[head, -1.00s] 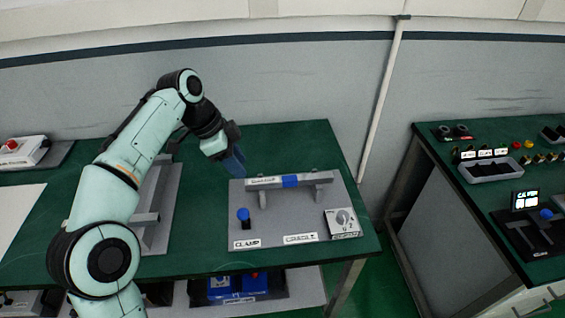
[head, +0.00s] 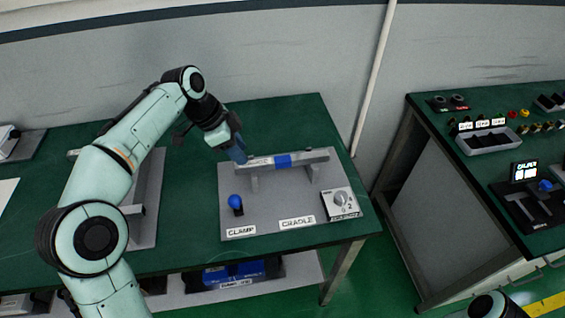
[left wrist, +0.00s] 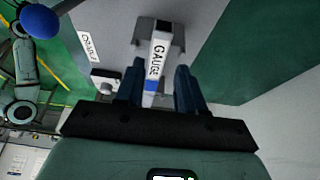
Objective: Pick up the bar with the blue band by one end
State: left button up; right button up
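The grey bar (head: 310,157) with the blue band (head: 283,161) lies across two posts of the cradle on a grey base plate (head: 275,207). In the left wrist view the bar (left wrist: 158,55) carries a "GAUGE" label, and its blue band shows at the near part. My left gripper (head: 238,153) is at the bar's left end in the head view. In the left wrist view its two dark blue fingers (left wrist: 160,88) stand on either side of the bar, open, with a visible gap on the right side. My right gripper does not show.
A blue-knobbed clamp lever (head: 236,202) stands at the base's front left, and a dial box (head: 341,203) at its right. A grey fixture (head: 147,195) lies left, under my arm. A second bench (head: 470,180) stands right, across a gap.

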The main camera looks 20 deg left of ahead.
aim_at(250, 163)
pick_arm(q)
jog(key=x, duration=0.5)
jog(key=shift+s+b, duration=0.1)
jog(key=shift+b, duration=0.3)
grip_shut()
jog(key=shift+r, duration=0.1)
